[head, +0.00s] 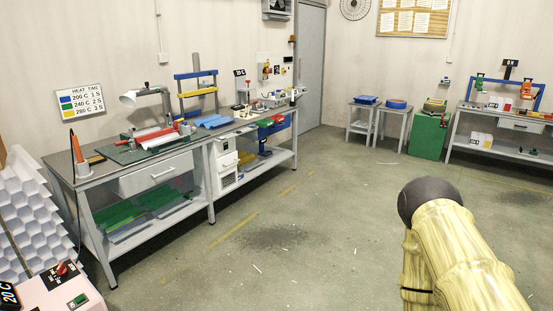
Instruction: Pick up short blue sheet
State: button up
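Light-blue sheets (213,121) lie on top of the long left workbench (170,181), right of its middle. They look ridged, but from here I cannot tell how many there are or which one is short. Darker blue pieces lie on two small far tables: one on the left table (366,99) and one on the right table (396,103). I cannot tell whether these are sheets. My arm reaches into the lower right of the head view, far from the left bench. My gripper is not visible.
A chart (81,101) on the wall lists blue, green and yellow with heat and time. White honeycomb panels (28,215) and a pink control box (65,293) stand at the near left. A green cabinet (428,137) stands at the back. The middle floor is open, with small scraps.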

aim_at(212, 122)
jog(key=u, duration=0.3)
jog(key=i, duration=2.05)
jog(key=u, duration=0.45)
jog(key=i, duration=3.55)
jog(key=u, duration=0.1)
